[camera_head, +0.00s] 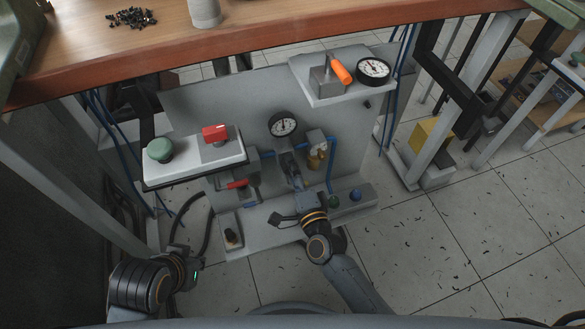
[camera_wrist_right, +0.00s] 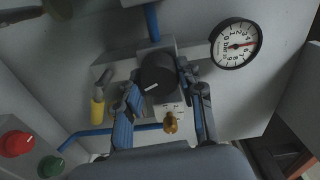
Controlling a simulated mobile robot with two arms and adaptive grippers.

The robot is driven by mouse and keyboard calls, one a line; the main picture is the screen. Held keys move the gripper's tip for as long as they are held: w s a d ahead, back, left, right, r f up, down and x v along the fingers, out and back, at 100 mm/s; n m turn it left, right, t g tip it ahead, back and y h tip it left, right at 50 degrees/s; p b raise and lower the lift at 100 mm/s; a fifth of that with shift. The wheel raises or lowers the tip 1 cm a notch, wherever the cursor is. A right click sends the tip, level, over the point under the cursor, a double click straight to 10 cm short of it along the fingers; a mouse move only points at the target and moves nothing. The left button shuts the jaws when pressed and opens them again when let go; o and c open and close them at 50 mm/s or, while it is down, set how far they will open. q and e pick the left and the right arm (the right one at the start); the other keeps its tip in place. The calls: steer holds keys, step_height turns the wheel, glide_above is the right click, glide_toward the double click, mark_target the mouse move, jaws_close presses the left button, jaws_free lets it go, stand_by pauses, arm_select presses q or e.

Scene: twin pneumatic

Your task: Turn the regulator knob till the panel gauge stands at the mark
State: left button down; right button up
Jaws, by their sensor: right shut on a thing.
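The panel gauge (camera_head: 283,124) is a round white dial with a black rim on the upright grey panel (camera_head: 210,100). The regulator knob (camera_wrist_right: 157,75) is black with a short white line. My right gripper (camera_wrist_right: 163,90) is shut on the knob, one finger on each side. In the head view this gripper (camera_head: 291,170) hides the knob. My left arm is low at the left; its fingers cannot be made out.
A second gauge (camera_head: 373,70) and an orange handle (camera_head: 341,71) sit upper right.

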stand_by(0.5)
steer(key=o, duration=1.2)
steer(key=v, duration=1.2)
